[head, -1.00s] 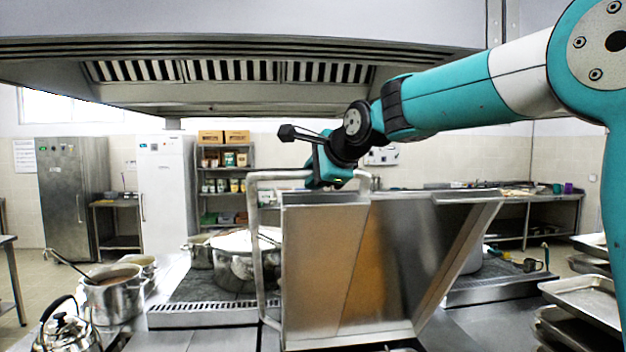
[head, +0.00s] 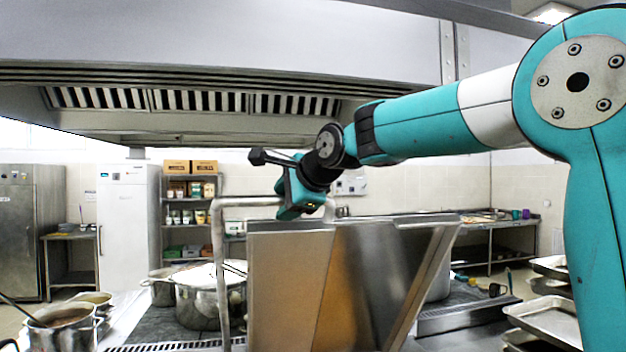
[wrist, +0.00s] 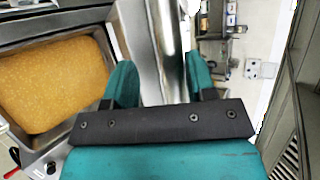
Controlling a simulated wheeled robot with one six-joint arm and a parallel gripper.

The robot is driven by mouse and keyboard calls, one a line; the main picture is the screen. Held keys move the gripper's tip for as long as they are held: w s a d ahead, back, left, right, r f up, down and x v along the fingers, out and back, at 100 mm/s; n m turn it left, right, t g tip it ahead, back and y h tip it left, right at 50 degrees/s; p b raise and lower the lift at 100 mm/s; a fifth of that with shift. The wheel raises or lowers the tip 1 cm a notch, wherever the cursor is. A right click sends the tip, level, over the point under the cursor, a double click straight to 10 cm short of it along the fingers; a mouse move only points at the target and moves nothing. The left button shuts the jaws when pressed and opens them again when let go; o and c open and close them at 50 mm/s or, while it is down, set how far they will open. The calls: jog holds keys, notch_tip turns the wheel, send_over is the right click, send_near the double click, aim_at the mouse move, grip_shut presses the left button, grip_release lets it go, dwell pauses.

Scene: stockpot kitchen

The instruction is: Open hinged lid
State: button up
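The hinged lid (head: 285,290) is a steel panel standing raised and steeply tilted in the head view, with an orange-brown reflection on it. Its tubular handle (head: 222,262) runs up its left side and across near the top. My gripper (head: 298,212) is at the handle's top bar and hides part of it. In the wrist view my gripper (wrist: 162,80) has its two teal fingers well apart, with a bright metal bar between them. A gap shows beside the left finger, and firm contact cannot be seen. An orange-yellow filling (wrist: 55,82) lies in a steel basin at the left.
A large pot (head: 205,305) stands left of the lid, and a ladle pot (head: 60,328) is at the lower left. Stacked trays (head: 550,318) are at the right. The extraction hood (head: 230,75) hangs over the arm.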

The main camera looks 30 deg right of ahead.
jog(key=b+v, duration=0.3)
jog(key=v, duration=1.2)
jog(key=shift+s+a+b, duration=0.1)
jog(key=shift+b, duration=0.2)
jog(key=s+a+f+n+g+y+b, duration=0.15)
jog(key=a+f+n, duration=0.3)
jog(key=f, duration=0.45)
jog(key=s+a+f+n+g+b, duration=0.3)
jog(key=f+n, duration=0.2)
jog(key=f, duration=0.4)
jog(key=s+a+f+n+g+y+b, duration=0.1)
jog(key=s+a+f+n+g+b, duration=0.25)
jog(key=f, duration=0.55)
jog(key=s+a+f+n+g+b, duration=0.1)
jog(key=s+f+n, duration=0.5)
jog(key=f, duration=0.3)
jog(key=s+a+f+n+g+b, duration=0.1)
jog(key=s+a+f+n+g, duration=0.1)
jog(key=s+f+n, duration=0.5)
jog(key=shift+s+a+f+g, duration=0.25)
jog(key=shift+a+f+g, duration=0.05)
jog(key=shift+f, duration=0.55)
jog(key=shift+h, duration=0.25)
